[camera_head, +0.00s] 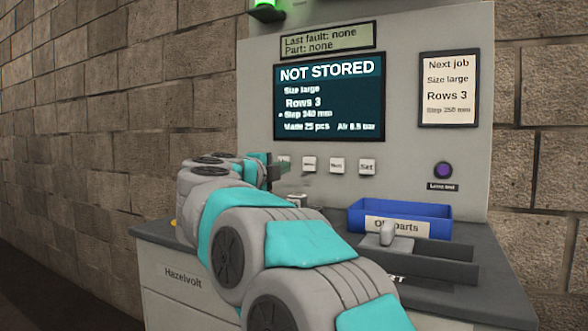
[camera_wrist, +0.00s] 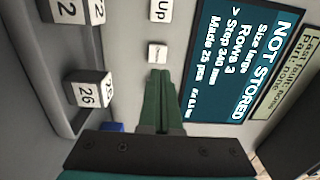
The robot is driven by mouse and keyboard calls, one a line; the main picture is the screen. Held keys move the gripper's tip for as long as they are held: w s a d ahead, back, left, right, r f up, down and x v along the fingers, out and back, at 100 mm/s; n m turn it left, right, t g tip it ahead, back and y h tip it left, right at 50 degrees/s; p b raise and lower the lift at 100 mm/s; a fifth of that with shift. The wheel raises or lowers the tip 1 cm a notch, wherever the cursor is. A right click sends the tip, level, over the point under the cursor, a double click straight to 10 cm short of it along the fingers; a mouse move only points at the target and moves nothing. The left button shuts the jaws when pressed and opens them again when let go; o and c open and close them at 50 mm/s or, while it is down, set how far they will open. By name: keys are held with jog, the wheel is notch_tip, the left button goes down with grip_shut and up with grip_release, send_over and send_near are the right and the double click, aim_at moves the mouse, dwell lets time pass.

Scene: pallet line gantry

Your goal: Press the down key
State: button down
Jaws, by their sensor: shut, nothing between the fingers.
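The control panel (camera_head: 400,180) carries a row of small white keys below its screen. In the wrist view the key marked "Up" (camera_wrist: 160,10) is at the top edge. A second white key (camera_wrist: 157,52) is below it in the picture, its label too small to read; from its place beside Up it looks like the down key. The likely same key (camera_head: 309,164) shows in the head view, second in the row. My gripper (camera_wrist: 159,74) is shut and empty, its green fingertips close to that second key; contact cannot be told. In the head view my arm partly hides the leftmost key.
The screen (camera_head: 330,95) reads "NOT STORED", Size large, Rows 3, Step 340 mm, with the marker at Step. A card (camera_head: 449,90) reads "Next job", Step 250 mm. The set key (camera_head: 367,167), purple button (camera_head: 443,170) and blue bin (camera_head: 400,212) are right. Numbered blocks (camera_wrist: 88,90) show.

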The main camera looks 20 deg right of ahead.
jog(key=shift+v, duration=1.55)
jog(key=shift+w+r, duration=0.1)
dwell(2.2)
